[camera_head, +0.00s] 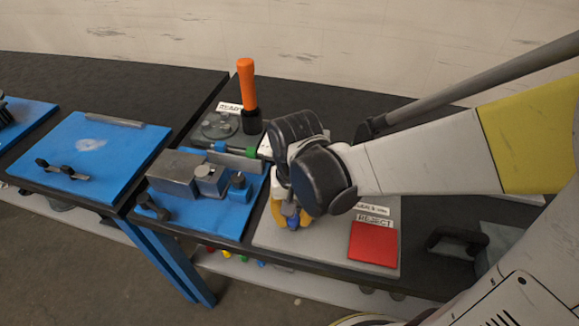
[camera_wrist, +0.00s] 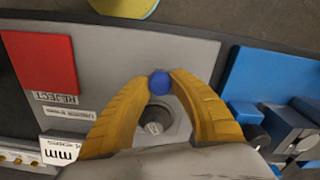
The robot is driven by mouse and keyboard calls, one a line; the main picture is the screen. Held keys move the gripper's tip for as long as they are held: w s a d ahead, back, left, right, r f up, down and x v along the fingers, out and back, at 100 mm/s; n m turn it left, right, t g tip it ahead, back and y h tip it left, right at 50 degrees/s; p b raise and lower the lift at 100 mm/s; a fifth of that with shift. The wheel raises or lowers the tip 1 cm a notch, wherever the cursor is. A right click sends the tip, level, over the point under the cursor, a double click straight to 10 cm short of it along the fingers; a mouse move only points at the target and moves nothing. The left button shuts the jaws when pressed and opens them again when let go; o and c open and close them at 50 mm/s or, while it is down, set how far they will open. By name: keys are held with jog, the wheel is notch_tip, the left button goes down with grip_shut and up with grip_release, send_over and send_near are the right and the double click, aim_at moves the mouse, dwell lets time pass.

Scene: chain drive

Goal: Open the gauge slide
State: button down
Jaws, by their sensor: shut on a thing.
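My gripper (camera_head: 291,218) reaches down over a grey gauge plate (camera_head: 325,240). In the wrist view, the yellow fingers of my gripper (camera_wrist: 160,77) are shut on a small round blue knob (camera_wrist: 160,84). The knob also shows in blue between the fingers in the head view (camera_head: 292,221). Below the knob in the wrist view, a round recess (camera_wrist: 157,120) with a grey piece inside lies between the fingers. The wrist hides much of the plate in the head view. I cannot tell how far the slide stands open.
A red square pad (camera_head: 374,244) with a REJECT label (camera_head: 375,220) lies at the plate's right. A blue fixture board (camera_head: 215,220) with grey blocks stands close on the left. An orange-handled tool (camera_head: 247,85) stands upright behind. Another blue board (camera_head: 95,155) is farther left.

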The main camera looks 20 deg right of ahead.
jog(key=s+a, duration=0.2)
jog(key=s, duration=0.1)
jog(key=shift+s, duration=0.2)
jog(key=c, duration=1.1)
grip_release()
jog(key=shift+c, duration=0.2)
notch_tip(320, 180, up, 12)
